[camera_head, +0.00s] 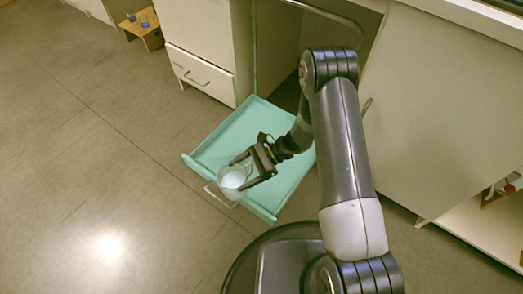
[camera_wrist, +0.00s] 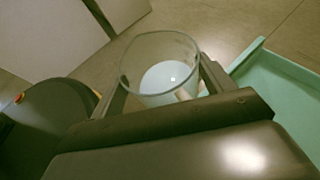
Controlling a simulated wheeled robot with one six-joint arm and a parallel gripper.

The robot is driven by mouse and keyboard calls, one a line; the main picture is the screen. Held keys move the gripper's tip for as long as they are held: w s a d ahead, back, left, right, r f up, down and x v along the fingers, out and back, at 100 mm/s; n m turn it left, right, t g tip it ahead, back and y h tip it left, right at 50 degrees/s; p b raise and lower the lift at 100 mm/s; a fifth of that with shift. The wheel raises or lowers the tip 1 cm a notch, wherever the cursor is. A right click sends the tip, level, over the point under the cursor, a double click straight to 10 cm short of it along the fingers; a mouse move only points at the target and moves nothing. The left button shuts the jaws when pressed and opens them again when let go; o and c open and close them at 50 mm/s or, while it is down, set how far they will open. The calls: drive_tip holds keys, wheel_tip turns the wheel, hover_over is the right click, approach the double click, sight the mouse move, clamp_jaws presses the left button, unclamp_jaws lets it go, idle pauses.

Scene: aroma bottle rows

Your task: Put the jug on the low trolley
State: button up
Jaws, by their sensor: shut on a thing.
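The jug (camera_head: 232,179) is a clear, see-through vessel with a pale inside, and my gripper (camera_head: 250,172) is shut on it. In the head view the jug shows over the front left edge of the low trolley (camera_head: 226,141), a teal tray with raised rims. I cannot tell its height above the trolley. The wrist view shows the round open rim of the jug (camera_wrist: 160,75) between the fingers, with the teal trolley (camera_wrist: 275,88) to the right. The trolley top appears empty; my arm hides part of its right side.
A white drawer cabinet (camera_head: 200,70) stands behind the trolley, and a large pale cabinet panel (camera_head: 440,110) is at the right. A small wooden stool (camera_head: 146,32) with blue items is at the far left. Grey floor (camera_head: 90,150) lies open to the left.

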drive_tip(key=w+d+f+m+t, duration=0.2)
drive_tip(key=w+m+t, duration=0.9)
drive_tip(key=w+t, duration=0.3)
wheel_tip(320, 180, down, 10)
drive_tip(key=g+b, duration=0.1)
drive_tip(key=b, duration=0.2)
drive_tip(key=shift+w+d+r+b, duration=0.15)
drive_tip(key=shift+w+r+b, duration=0.1)
drive_tip(key=shift+w+b, duration=0.15)
drive_tip(key=o, duration=1.8)
drive_tip(key=shift+f, duration=0.1)
